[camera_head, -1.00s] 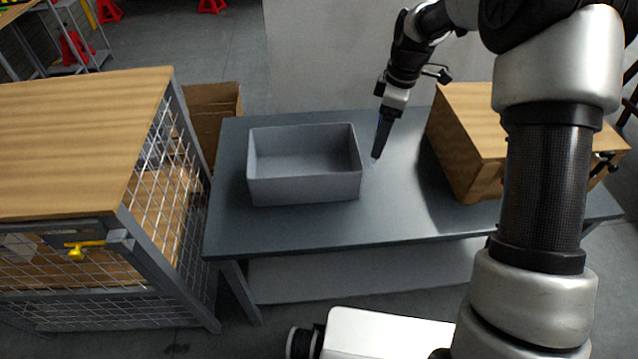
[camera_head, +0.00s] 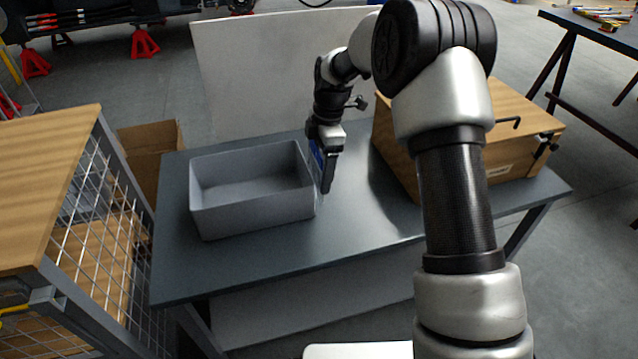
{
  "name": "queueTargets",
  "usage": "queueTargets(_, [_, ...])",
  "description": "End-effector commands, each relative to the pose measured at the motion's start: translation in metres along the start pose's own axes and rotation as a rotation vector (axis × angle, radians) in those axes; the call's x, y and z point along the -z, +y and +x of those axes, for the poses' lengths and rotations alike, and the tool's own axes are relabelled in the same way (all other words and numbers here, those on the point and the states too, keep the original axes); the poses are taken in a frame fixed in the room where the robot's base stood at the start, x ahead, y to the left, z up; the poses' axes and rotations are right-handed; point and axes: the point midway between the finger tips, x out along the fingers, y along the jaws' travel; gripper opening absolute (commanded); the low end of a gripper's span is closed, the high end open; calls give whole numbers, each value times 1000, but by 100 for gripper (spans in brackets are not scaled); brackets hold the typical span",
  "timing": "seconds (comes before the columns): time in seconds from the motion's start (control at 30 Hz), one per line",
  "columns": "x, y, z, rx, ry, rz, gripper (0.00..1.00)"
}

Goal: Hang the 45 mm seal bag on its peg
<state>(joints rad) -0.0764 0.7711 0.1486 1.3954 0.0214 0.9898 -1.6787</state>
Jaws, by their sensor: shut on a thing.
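My gripper (camera_head: 322,184) points down over the dark table (camera_head: 262,262), just right of the grey bin. It is shut on a small, thin thing, likely the seal bag, (camera_head: 317,160) of which a bluish patch shows at the fingers. Most of it is hidden by the fingers, and I cannot read any size on it. I cannot make out the peg; a dark bent hook-like rod (camera_head: 510,122) stands on the wooden box at the right, but I cannot tell if it is the peg.
The open grey bin (camera_head: 255,212) stands on the table, left of my gripper. The wooden box (camera_head: 520,110) sits on the table's right. A mesh cage with a wooden top (camera_head: 45,180) stands at the left, a cardboard box (camera_head: 150,145) behind it. Bare table lies in front.

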Motion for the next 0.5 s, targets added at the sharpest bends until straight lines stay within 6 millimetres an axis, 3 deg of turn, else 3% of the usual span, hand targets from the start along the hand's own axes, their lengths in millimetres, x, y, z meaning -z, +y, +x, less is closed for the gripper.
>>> queueTargets(0.3, [-6, -1, 43, 2, 0, 2, 53])
queueTargets(0.5, [-6, 0, 44, 0, 0, 1, 53])
